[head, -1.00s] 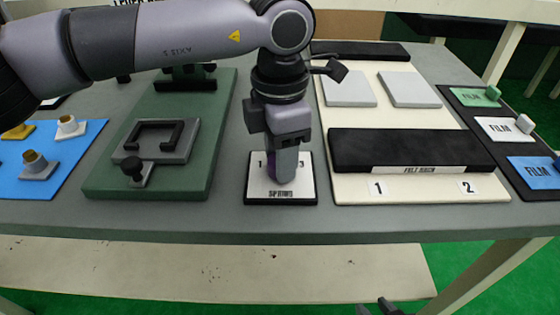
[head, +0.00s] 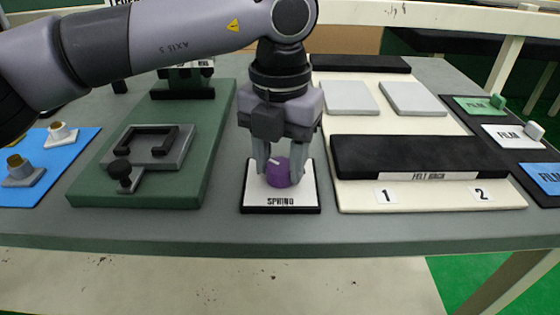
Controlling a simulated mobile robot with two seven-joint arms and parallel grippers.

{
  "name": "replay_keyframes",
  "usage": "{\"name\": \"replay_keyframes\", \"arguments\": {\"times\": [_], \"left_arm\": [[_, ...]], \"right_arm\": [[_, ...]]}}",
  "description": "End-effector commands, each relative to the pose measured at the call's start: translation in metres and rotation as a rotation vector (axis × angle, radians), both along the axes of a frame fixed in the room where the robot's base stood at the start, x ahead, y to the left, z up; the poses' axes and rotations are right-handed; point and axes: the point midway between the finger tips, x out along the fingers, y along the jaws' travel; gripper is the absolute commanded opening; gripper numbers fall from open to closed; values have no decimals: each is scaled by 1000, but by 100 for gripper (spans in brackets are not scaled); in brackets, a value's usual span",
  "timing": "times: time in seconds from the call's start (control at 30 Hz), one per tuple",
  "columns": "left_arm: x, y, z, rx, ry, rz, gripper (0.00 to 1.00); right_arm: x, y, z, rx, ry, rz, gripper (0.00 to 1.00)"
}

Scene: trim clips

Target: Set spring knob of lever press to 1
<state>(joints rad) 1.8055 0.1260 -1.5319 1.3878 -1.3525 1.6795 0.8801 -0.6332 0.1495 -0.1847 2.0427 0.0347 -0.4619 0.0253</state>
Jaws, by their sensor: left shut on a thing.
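The purple spring knob (head: 280,175) stands on a white plate (head: 294,199) with a black border, marked SPRING, near the table's front edge. A short white mark shows on the knob's top; its exact heading is hard to tell. My left gripper (head: 282,172) points down over the plate, with one finger on each side of the knob, and is shut on it. The gripper hides the plate's numbers. The lever press's green base (head: 188,160) is to the left, with a grey block and black frame (head: 148,143) on it. My right gripper is not in view.
A cream board (head: 430,197) at right carries a black felt block (head: 415,156) and two grey pads. Film cards (head: 510,136) lie at far right. A blue mat (head: 65,175) with small fittings is at far left. Bare grey table lies in front of the plate.

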Motion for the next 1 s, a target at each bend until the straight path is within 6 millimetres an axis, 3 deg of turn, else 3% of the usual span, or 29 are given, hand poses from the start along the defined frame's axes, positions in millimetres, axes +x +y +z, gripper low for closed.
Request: {"name": "replay_keyframes", "arguments": {"times": [0.73, 0.77, 0.8, 0.83, 1.0], "left_arm": [[1, 0, 2, -2, -5, 91, 13], [1, 0, 2, -2, -5, 91, 50], [1, 0, 2, -1, -4, 90, 63], [1, 0, 2, -1, -4, 90, 69], [1, 0, 1, -1, -2, 88, 69]], "right_arm": [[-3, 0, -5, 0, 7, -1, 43], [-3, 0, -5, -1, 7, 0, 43], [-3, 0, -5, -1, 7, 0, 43], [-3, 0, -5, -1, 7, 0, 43], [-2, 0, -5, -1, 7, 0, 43]]}}
